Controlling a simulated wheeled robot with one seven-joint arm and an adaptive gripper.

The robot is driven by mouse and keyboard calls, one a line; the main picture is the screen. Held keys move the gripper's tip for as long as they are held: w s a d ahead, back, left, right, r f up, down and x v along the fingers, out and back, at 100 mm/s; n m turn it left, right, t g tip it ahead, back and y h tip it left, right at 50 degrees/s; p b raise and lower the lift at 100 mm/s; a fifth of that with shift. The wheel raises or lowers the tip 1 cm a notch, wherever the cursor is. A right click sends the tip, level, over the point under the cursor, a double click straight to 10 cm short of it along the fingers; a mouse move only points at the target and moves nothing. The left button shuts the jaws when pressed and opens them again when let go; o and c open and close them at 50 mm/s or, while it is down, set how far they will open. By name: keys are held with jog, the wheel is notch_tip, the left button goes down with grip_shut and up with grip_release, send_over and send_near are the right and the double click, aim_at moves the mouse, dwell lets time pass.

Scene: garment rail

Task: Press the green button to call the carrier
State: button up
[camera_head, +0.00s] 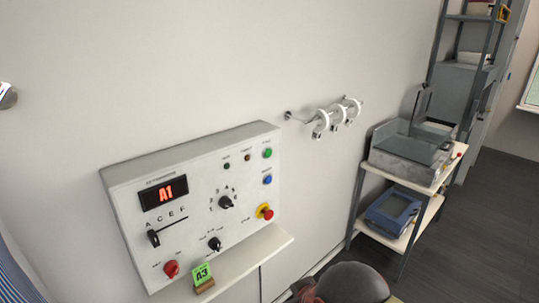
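The green button (267,153) is a small round button at the upper right of a white control panel (190,235) on the wall. A blue button (267,180) is below it, and a red knob on a yellow ring (265,212) is lower still. The panel display (164,193) reads "A1" in red. A slide lever (153,237), two black rotary knobs and a red knob (171,268) are also on the panel. A small dark green lamp (227,166) is left of the green button. My gripper is not in view, and nothing covers the green button.
A green "A3" tag (202,274) stands on the ledge (245,262) under the panel. A wall rail (300,117) with white rings is to the right. A shelf cart (405,175) stands beyond. A dark rounded object (352,284) is at the bottom edge; I cannot tell what it is.

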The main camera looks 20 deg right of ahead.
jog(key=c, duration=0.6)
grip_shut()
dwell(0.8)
